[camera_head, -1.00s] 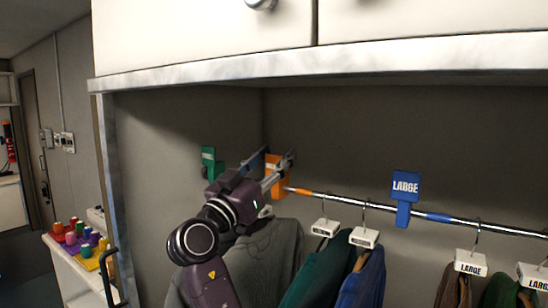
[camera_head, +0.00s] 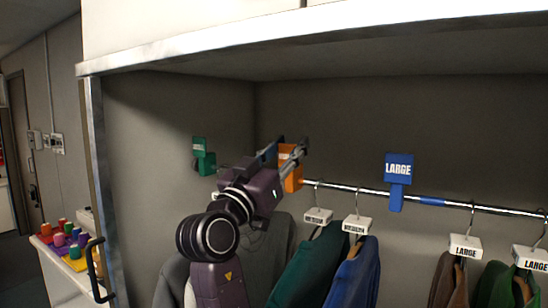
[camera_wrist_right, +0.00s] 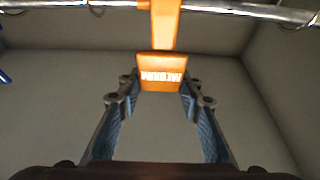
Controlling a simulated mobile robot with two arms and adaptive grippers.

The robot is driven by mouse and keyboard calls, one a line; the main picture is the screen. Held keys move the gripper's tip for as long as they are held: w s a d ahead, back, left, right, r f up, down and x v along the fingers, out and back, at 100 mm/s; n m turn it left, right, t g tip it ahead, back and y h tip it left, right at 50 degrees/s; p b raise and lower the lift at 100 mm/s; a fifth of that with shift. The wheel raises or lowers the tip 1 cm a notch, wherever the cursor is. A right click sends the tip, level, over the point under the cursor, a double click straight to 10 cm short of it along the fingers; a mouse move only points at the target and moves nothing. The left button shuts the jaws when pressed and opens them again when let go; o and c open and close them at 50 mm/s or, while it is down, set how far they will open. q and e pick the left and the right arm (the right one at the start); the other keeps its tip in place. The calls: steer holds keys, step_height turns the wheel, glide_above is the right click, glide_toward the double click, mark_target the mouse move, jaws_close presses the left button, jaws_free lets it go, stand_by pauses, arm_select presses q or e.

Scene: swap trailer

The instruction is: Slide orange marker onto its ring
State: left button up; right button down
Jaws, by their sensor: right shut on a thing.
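The orange marker (camera_head: 293,180) hangs on the metal rod at its left part, partly hidden by my right gripper (camera_head: 292,150) in the head view. In the right wrist view the orange marker's lettered plate (camera_wrist_right: 161,72) sits between the fingertips of my right gripper (camera_wrist_right: 161,90), which is shut on it. Its stem runs up to the rod. A bit of orange on the rod (camera_wrist_right: 143,4) shows just left of the stem, likely the edge of the orange ring. In the head view the ring cannot be made out. My left gripper is not in view.
The blue LARGE marker (camera_head: 398,170) stands left of the blue ring (camera_head: 432,202) on the rod (camera_head: 362,190). A green marker (camera_head: 203,157) is at the left wall. Hangers with clothes (camera_head: 318,216) hang right of the gripper. A shelf edge (camera_head: 200,48) runs above.

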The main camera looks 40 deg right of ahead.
steer(key=shift+s+d, duration=0.1)
steer(key=shift+s, duration=0.15)
steer(key=c, duration=1.3)
jaws_free()
steer(key=shift+a+f, duration=0.2)
steer(key=shift+a, duration=0.2)
steer(key=v, duration=1.1)
steer(key=shift+s+a, duration=0.1)
steer(key=shift+a, duration=0.05)
